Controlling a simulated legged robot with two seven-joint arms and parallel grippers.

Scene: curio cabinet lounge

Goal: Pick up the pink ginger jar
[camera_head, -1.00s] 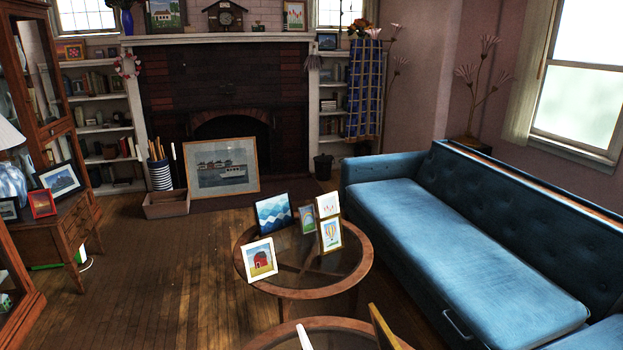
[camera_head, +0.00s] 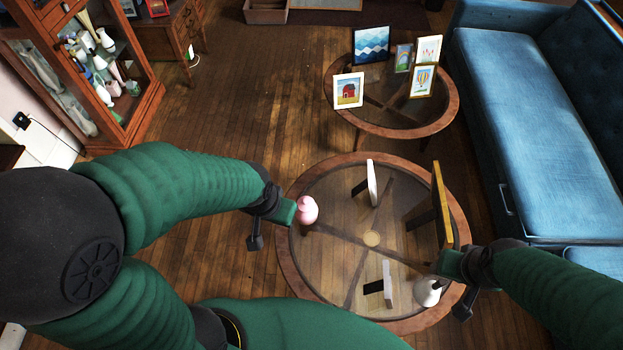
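The pink ginger jar (camera_head: 307,210) is at the left edge of the near round glass table (camera_head: 284,250). My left gripper (camera_head: 285,213) comes in from the left, with its green tip right beside the jar, seemingly touching it. Whether its fingers close on the jar does not show, nor whether the jar rests on the table. My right gripper (camera_head: 452,268) comes in from the right over the table's right edge. Its tip is close to a small white vase (camera_head: 427,291); whether it touches the vase or its fingers are apart is unclear.
Picture frames stand on the near table, including a yellow-edged one (camera_head: 442,205) and a white one (camera_head: 372,183). A second round table (camera_head: 452,100) with several pictures stands behind. A blue sofa (camera_head: 520,130) is right; a glass cabinet (camera_head: 145,100) with vases is left.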

